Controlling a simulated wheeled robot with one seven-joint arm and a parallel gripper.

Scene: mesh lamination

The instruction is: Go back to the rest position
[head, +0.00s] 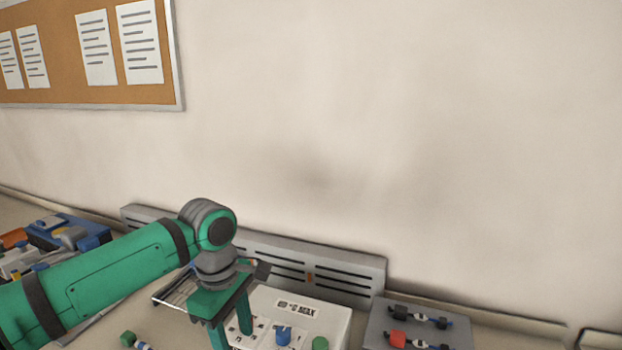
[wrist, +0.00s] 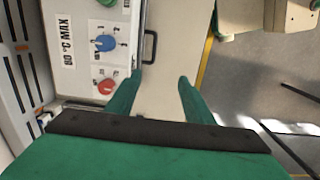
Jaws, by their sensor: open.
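My gripper (head: 232,330) is at the end of my green arm, low in the middle of the head view. In the wrist view my gripper (wrist: 160,88) shows two green fingers spread apart with nothing between them. It is open and empty. It hangs in front of a white box (head: 335,322) with knobs and a label ending in "MAX". The fingers are by the box's edge, near a red knob (wrist: 106,87). I cannot tell whether they touch anything.
A blue knob (head: 283,335) and a green knob (head: 320,343) are on the box. A grey plate (head: 375,335) with red and black parts lies right. A slotted grey panel (head: 345,279) stands behind. Blue equipment (head: 75,232) is left.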

